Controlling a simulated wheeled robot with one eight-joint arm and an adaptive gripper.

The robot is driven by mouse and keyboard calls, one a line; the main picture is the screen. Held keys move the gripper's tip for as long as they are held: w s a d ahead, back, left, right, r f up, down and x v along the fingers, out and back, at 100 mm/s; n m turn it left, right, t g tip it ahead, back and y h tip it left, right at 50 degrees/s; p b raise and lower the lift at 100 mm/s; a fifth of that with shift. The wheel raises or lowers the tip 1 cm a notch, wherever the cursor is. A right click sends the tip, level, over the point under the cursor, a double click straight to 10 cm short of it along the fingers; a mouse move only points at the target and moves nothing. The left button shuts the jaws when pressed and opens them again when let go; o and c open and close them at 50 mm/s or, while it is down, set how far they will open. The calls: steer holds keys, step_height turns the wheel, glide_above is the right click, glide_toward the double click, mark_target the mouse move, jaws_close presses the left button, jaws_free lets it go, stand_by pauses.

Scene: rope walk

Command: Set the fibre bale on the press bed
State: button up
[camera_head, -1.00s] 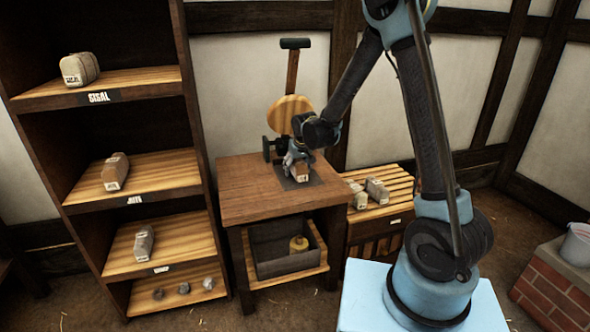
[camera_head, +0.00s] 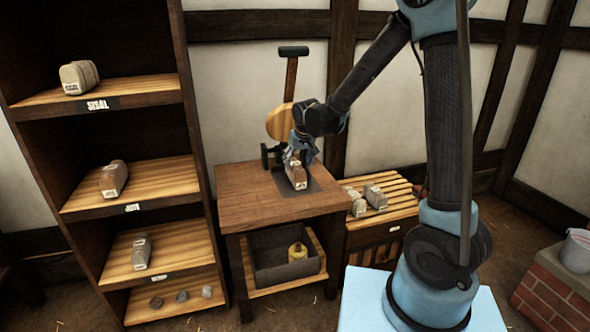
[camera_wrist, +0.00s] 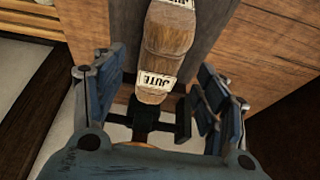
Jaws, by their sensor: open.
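The fibre bale (camera_head: 297,174) is a tan, wrapped block. It lies on the dark press bed (camera_head: 315,187), set in the top of the wooden press table. In the wrist view the bale (camera_wrist: 168,42) carries white labels reading JUTE, with the dark bed (camera_wrist: 208,18) under it. My gripper (camera_head: 300,150) is above the bale's rear end, by the wooden press wheel. In the wrist view my gripper (camera_wrist: 160,100) is open, its fingers spread with clear gaps to either side of the bale's near end.
A shelf rack (camera_head: 146,99) at left holds more bales on tiers labelled SISAL and JUTE. The press handle (camera_head: 291,75) stands upright behind the bed. A slatted stand (camera_head: 400,205) with bales is right of the table. A grey bin (camera_head: 280,272) sits below.

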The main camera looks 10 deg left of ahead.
steer(key=shift+v, duration=1.85)
steer(key=shift+d, duration=0.2)
steer(key=s+d+r+m+h, duration=0.1)
steer(key=s+d+r, duration=0.25)
steer(key=d, duration=1.05)
steer(key=s+d+r+m, duration=0.25)
steer(key=s+d, duration=0.25)
steer(key=d, duration=0.9)
steer(key=s+d+f, duration=0.2)
steer(key=s+d, duration=0.2)
steer(key=s, duration=0.2)
steer(key=s+d+f+m+g, duration=0.1)
steer(key=s+d+f, duration=0.1)
steer(key=s+d, duration=0.3)
steer(key=s+d+f+m+h, duration=0.1)
steer(key=s+d+f, duration=0.2)
steer(key=s, duration=0.5)
steer(key=shift+d+g, duration=0.3)
steer(key=shift+d, duration=0.6)
steer(key=shift+m, duration=0.25)
